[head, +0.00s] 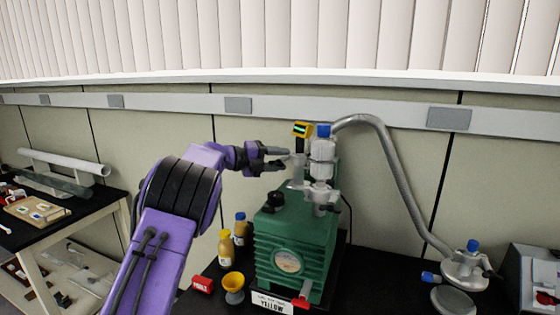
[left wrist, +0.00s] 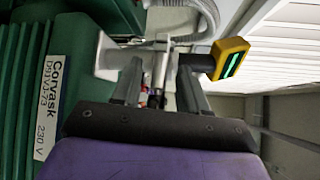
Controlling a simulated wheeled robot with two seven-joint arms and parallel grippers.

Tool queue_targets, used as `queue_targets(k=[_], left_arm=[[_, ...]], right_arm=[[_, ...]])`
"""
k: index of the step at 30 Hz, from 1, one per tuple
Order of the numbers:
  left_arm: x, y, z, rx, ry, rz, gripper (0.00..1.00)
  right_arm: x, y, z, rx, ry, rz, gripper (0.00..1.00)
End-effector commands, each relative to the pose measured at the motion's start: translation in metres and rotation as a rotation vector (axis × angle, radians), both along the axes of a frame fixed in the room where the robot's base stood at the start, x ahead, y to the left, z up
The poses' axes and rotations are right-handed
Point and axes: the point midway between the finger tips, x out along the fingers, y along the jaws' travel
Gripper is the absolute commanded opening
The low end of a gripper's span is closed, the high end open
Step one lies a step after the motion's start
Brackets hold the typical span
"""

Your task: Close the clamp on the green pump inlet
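The green pump (head: 296,235) stands on the dark bench; its green side and label also show in the left wrist view (left wrist: 28,75). Grey metal inlet fittings rise from its top, with a silver clamp-like part (head: 319,193) around the joint. I cannot tell whether this clamp is open or closed. My left gripper (head: 285,159) is left of the inlet column, above the clamp's height. In the left wrist view its two fingers (left wrist: 160,88) are apart, with metal fittings (left wrist: 159,66) seen between or beyond them. Contact cannot be told. My right gripper is not in view.
A yellow gauge (head: 302,130) with a green display is close to the left fingers. A grey hose (head: 398,165) arches right to a flanged fitting (head: 465,268). The wall is behind.

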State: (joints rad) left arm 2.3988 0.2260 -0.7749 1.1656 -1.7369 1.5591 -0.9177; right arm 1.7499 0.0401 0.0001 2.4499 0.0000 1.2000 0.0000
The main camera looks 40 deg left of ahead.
Motion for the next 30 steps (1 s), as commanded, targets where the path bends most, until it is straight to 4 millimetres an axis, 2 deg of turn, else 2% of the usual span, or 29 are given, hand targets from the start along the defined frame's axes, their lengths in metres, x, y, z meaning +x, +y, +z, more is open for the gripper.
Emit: queue_targets(k=[8, 15, 21, 30], left_arm=[[-0.005, 0.002, -0.002, 0.000, 0.001, 0.000, 0.43], [-0.051, 0.027, 0.003, 0.000, -0.001, 0.001, 0.43], [-0.082, 0.045, 0.011, -0.001, 0.000, -0.001, 0.43], [-0.090, 0.049, 0.015, 0.000, 0.002, -0.002, 0.43]], right_arm=[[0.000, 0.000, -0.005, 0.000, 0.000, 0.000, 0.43], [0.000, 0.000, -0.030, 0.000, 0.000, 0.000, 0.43], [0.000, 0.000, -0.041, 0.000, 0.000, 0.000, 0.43], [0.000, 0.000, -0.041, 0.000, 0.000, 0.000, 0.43]])
